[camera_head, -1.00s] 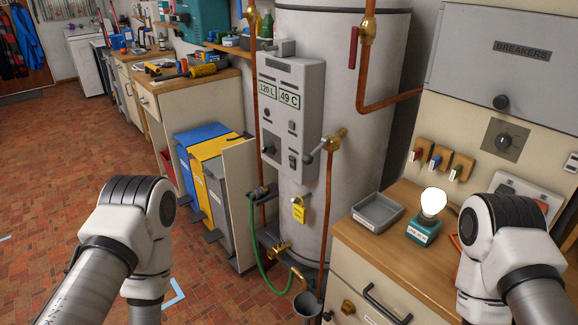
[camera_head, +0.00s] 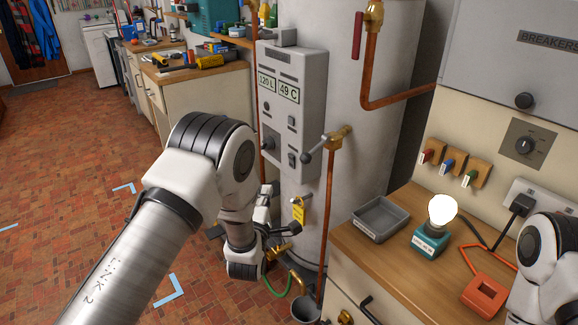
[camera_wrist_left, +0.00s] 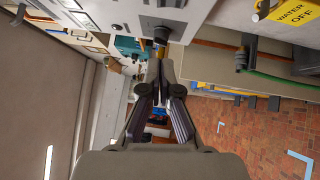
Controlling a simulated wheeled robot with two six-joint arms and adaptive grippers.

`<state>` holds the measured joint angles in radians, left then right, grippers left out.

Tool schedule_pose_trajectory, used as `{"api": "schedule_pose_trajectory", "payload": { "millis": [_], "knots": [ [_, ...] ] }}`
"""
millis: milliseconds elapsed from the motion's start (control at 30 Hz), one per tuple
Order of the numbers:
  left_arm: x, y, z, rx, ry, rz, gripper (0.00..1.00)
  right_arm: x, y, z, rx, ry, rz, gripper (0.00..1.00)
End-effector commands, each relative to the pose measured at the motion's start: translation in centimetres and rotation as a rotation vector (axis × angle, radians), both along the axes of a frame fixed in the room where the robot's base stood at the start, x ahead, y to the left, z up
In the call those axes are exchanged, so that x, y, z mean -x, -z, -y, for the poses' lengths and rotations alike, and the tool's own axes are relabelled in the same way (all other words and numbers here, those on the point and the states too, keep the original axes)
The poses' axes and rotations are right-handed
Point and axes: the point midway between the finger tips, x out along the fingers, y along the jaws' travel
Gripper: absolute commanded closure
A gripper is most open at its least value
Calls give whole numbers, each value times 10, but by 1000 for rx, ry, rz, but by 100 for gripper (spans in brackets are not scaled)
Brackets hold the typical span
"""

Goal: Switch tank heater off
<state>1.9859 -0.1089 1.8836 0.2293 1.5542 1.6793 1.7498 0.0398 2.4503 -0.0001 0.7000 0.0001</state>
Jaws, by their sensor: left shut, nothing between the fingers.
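The tank heater is a tall grey cylinder (camera_head: 375,120) with a grey control box (camera_head: 312,100) on its front. The box reads 120 L and 49 C. My right gripper is outside the view.
A lever valve (camera_head: 338,136) on a copper pipe stands right of the box. The bench at right holds a grey tray (camera_head: 382,219) and a lit bulb (camera_head: 441,210). Open brick floor (camera_head: 70,190) lies to the left.

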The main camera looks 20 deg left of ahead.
Motion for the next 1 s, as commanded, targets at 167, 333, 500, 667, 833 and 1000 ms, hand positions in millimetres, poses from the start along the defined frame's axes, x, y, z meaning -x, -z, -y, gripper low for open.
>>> {"api": "schedule_pose_trajectory", "payload": {
  "millis": [167,333,500,667,833,1000],
  "knots": [
    [-1,0,0,-1,0,-2,100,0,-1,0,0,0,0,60],
    [-18,-2,-3,0,-2,-2,100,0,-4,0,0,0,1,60],
    [-53,-6,-7,0,-1,-1,100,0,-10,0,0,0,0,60],
    [-88,-8,-12,0,-1,-1,100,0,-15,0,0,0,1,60],
    [-115,-12,1,-1,2,-3,100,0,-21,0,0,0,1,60],
    [-128,-13,10,-2,0,-4,100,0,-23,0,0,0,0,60]
  ]
}}
